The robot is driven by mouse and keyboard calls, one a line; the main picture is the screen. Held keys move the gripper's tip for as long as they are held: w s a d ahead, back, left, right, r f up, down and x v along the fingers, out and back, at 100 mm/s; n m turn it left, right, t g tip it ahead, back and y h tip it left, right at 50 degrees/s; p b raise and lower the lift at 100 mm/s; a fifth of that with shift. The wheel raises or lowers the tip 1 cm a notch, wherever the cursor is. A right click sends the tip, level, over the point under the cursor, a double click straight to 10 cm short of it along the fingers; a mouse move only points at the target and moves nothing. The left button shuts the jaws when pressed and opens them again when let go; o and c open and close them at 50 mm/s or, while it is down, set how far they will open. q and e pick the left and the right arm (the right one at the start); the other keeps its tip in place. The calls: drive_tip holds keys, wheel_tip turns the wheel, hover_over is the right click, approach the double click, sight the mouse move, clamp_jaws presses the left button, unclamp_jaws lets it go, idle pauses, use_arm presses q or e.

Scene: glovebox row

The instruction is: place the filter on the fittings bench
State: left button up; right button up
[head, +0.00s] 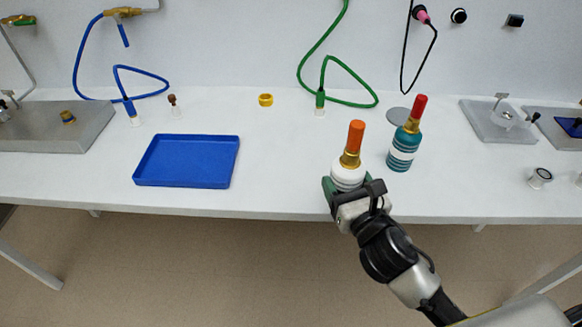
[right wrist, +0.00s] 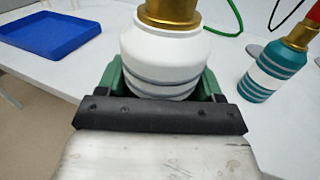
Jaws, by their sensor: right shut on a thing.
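The filter (head: 348,176) looks like a white canister with grey bands, a brass neck and an orange cap. It is upright between the green-padded fingers of my right gripper (head: 348,185), which is shut on its lower body. It shows over the front edge of the white bench (head: 280,190); whether its base touches the bench cannot be told. In the right wrist view the filter's white body (right wrist: 165,50) sits between the fingers, its cap cut off by the top edge. My left gripper is not in view.
A teal and white canister (head: 403,150) with a red cap stands just right of the filter. A blue tray (head: 187,162) lies at left. A yellow ring (head: 265,99) and hoses are behind. Metal trays (head: 497,122) sit at right. Bare bench lies between blue tray and filter.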

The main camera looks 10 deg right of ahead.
drive_tip(key=w+d+r, duration=0.6)
drive_tip(key=w+r, duration=0.1)
drive_tip(key=w, duration=0.1)
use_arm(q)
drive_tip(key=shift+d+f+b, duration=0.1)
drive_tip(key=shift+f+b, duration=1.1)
use_arm(e)
drive_tip(key=shift+m+h, duration=0.3)
drive_tip(key=shift+w+a+f, duration=1.05)
drive_tip(key=shift+a+f, duration=0.6)
drive_tip(key=shift+f, duration=0.15)
drive_tip(key=shift+w+a+f, duration=1)
drive_tip(key=shift+a+f, duration=0.6)
drive_tip(key=shift+f, duration=0.25)
drive_tip(key=shift+w+a+f, duration=1.05)
drive_tip(key=shift+a+f, duration=0.6)
drive_tip(key=shift+f, duration=0.15)
drive_tip(key=shift+f, duration=0.2)
drive_tip(key=o, duration=1)
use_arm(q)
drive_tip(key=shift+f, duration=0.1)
use_arm(e)
drive_tip(key=shift+o, duration=0.2)
